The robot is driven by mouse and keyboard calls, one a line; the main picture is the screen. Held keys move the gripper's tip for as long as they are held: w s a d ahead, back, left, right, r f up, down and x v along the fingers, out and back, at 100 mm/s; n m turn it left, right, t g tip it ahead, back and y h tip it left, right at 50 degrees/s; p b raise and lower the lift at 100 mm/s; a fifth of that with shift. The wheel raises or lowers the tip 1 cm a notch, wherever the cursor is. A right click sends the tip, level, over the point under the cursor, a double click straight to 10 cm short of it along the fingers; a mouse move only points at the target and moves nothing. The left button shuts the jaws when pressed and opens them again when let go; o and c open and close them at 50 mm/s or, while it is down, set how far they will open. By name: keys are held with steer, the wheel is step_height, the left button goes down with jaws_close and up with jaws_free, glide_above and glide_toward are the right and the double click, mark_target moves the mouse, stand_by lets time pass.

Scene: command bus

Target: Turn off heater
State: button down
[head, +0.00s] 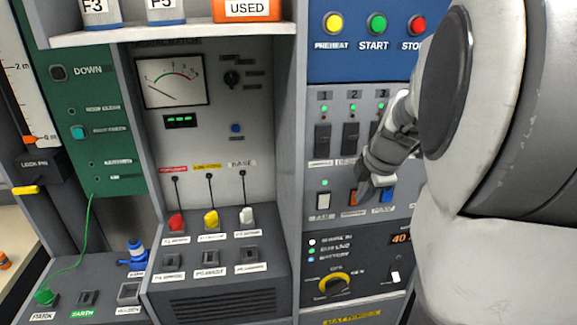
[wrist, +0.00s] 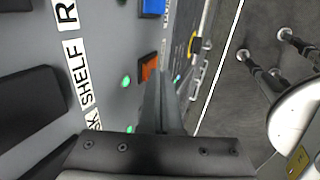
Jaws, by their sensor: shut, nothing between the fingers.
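A row of small rocker switches sits on the grey panel: a white one (head: 324,198), an orange one (head: 354,197) and a blue one (head: 386,195). Their labels are too small to read, so I cannot tell which is the heater. The wrist view shows the orange rocker (wrist: 149,68) beside my fingers and part of the blue rocker (wrist: 153,7). My gripper (head: 364,192) is shut and empty, its tip at the orange rocker and partly covering it. I cannot tell whether it touches. The fingers (wrist: 163,105) also show in the wrist view.
Black rockers (head: 322,138) with green lights stand above the row, partly hidden by my arm. PREHEAT, START and STOP buttons (head: 376,24) are above. Coloured levers (head: 211,219) stand on the left console.

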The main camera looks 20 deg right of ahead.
steer(key=shift+w+r+g+p, duration=0.35)
steer(key=shift+w+g+p, duration=0.05)
steer(key=shift+p, duration=0.5)
steer(key=shift+f, duration=0.2)
steer(key=shift+d, duration=0.1)
steer(key=shift+r, duration=0.8)
steer(key=shift+s, duration=0.15)
